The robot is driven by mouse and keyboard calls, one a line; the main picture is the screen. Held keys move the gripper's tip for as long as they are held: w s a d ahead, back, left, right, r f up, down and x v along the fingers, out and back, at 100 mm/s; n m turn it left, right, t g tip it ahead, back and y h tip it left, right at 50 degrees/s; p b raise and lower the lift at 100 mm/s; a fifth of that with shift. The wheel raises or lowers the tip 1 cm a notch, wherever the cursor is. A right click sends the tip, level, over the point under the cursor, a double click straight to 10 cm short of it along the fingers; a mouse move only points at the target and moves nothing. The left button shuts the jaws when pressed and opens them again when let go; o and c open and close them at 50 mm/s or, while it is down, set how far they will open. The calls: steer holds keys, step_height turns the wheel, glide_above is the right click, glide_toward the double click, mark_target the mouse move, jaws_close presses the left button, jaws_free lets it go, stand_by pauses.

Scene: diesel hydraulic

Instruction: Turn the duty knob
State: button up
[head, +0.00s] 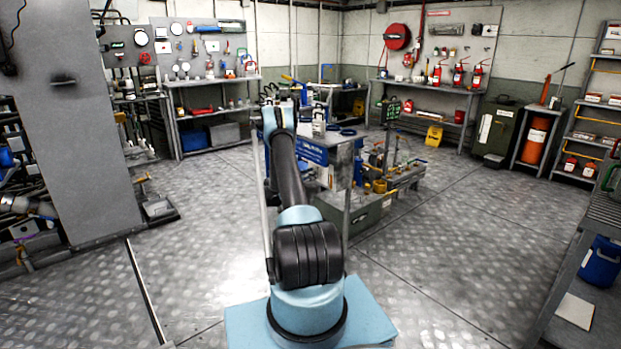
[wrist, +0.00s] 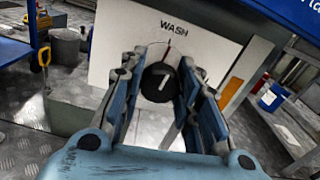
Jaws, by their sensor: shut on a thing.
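In the wrist view a round black knob (wrist: 160,83) sits on a white panel (wrist: 120,60) under the printed word WASH. A short red mark lies above the knob, on a thin arc. My gripper (wrist: 158,80) is shut on the knob, one blue-grey finger on each side. In the head view my arm reaches forward to the blue-topped bench (head: 318,150), and my own links hide the knob there.
In the head view a shelf of red bottles (head: 592,130) stands at right. Checker-plate floor (head: 470,240) is clear at right.

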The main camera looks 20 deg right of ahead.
steer(key=m, duration=0.8)
steer(key=shift+d+m, duration=0.1)
steer(key=shift+m, duration=0.2)
steer(key=m, duration=0.4)
steer(key=shift+s, duration=0.15)
steer(key=shift+s+d+f+m, duration=0.1)
steer(key=shift+d+m, duration=0.05)
steer(key=shift+m, duration=1.95)
steer(key=o, duration=1.1)
steer(key=shift+f, duration=0.1)
steer(key=shift+c, duration=0.2)
